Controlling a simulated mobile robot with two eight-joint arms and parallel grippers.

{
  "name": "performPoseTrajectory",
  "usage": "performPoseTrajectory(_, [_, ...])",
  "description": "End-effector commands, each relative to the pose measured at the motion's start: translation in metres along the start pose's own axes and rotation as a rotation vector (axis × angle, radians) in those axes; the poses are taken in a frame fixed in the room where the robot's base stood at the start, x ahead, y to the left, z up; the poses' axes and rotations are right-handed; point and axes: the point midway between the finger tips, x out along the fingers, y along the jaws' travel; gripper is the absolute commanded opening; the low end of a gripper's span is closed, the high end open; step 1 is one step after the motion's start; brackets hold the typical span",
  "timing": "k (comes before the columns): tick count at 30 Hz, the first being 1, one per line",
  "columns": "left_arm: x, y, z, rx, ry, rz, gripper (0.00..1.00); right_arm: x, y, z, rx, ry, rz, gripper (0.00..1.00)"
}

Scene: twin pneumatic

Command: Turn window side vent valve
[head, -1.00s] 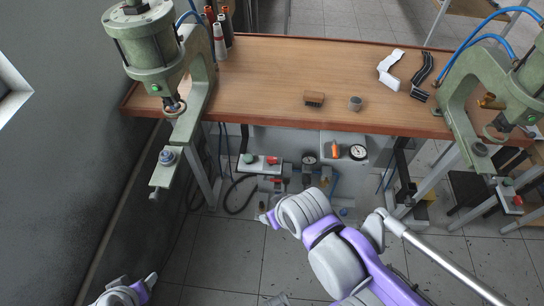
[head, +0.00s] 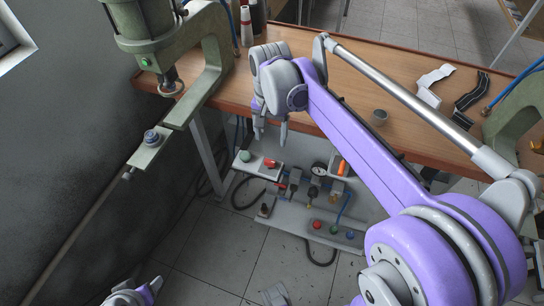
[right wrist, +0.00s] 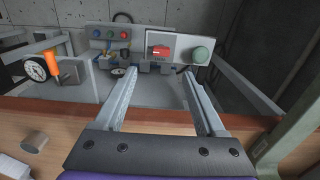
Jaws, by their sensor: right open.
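A white panel (head: 252,172) sits under the workbench on the window side, below the green press. It carries a green knob (head: 243,156) and a red valve handle (head: 270,163). In the right wrist view the red handle (right wrist: 160,52) and the green knob (right wrist: 200,55) face me side by side. My right gripper (head: 270,138) is open and empty, pointing down in front of the bench edge, just above the panel. In the right wrist view its fingertips (right wrist: 160,73) are apart, with the red handle beyond the gap.
The wooden bench edge (head: 440,154) runs beside my right arm. A second panel has an orange lever (head: 342,167) and a gauge (head: 318,168). The press arm (head: 195,98) stands left of my right gripper. Below are colored buttons (head: 333,229) and hoses.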

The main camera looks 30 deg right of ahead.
Motion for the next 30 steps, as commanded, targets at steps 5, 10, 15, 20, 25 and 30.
performPoseTrajectory(5, [0.002, 0.000, 0.001, 0.000, -0.001, 0.000, 0.64, 0.013, -0.001, -0.002, 0.011, -0.005, 0.004, 0.72])
performPoseTrajectory(10, [0.005, 0.000, 0.003, 0.000, -0.002, 0.000, 0.64, 0.044, -0.001, -0.002, 0.009, -0.004, 0.003, 0.72])
performPoseTrajectory(15, [0.009, 0.000, 0.006, 0.000, -0.003, 0.000, 0.64, 0.076, -0.001, -0.001, 0.008, -0.004, 0.003, 0.72])
performPoseTrajectory(20, [0.011, 0.000, 0.007, 0.000, -0.004, 0.000, 0.64, 0.097, -0.001, -0.001, 0.008, -0.004, 0.003, 0.72])
performPoseTrajectory(25, [0.012, 0.000, 0.007, 0.000, -0.005, 0.000, 0.64, 0.107, -0.001, -0.001, 0.008, -0.003, 0.002, 0.72])
performPoseTrajectory(30, [0.012, 0.000, 0.007, 0.000, -0.004, 0.000, 0.64, 0.108, 0.000, -0.001, 0.008, -0.003, 0.002, 0.72])
